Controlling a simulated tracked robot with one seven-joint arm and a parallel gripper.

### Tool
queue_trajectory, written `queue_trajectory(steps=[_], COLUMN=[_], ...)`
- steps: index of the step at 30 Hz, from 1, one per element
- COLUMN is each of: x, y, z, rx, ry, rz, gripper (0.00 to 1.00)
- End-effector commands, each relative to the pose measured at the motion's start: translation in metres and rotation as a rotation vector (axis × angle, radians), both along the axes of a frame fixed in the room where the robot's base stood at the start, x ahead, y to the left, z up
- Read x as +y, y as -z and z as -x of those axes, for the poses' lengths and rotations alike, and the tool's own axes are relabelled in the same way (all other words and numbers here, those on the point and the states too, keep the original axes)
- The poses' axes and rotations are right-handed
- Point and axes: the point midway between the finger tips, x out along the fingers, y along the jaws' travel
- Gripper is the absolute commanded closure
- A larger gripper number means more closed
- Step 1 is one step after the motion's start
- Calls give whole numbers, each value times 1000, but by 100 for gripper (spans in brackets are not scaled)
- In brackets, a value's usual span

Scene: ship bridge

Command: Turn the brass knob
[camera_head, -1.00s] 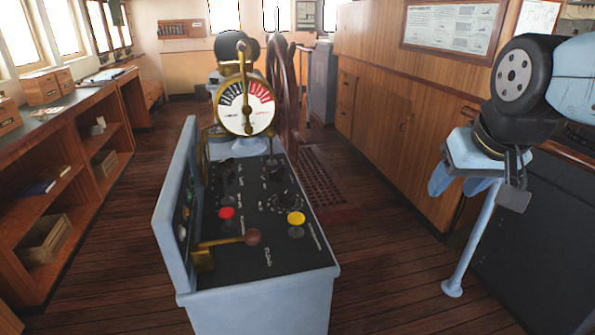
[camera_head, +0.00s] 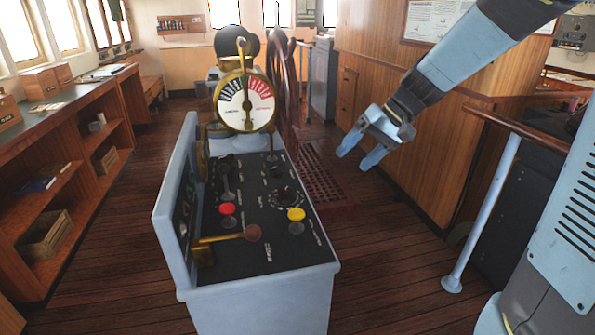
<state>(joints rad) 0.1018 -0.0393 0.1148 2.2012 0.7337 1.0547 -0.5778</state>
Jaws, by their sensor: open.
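The grey console (camera_head: 262,295) stands in the middle with a black sloping top. A brass lever (camera_head: 222,239) with a brown ball end lies across its near left part, on a brass base. A round black dial knob (camera_head: 286,197) sits on the top's right half. I cannot make out a separate brass knob. A brass-rimmed telegraph dial (camera_head: 245,103) stands at the console's far end. My gripper (camera_head: 359,154) is open and empty, in the air to the right of the console and apart from it. Its blue fingers point down and left.
A red button (camera_head: 228,209) and a yellow button (camera_head: 296,215) stand up from the console top. A wooden wheel (camera_head: 284,88) is behind it. A railing (camera_head: 530,127) with a blue post is at right, wooden shelves (camera_head: 75,190) at left. The floor between is clear.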

Motion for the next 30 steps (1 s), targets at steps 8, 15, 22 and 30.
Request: queue_trajectory(steps=[8, 15, 22, 30], x=[30, 49, 59, 58], y=[36, 72, 115, 177], z=[-69, -128, -185, -248], rx=[50, 57, 35, -25], ry=[-24, -6, 52, 172], rz=[-228, -432, -623, -825], gripper=[31, 31, 31, 31])
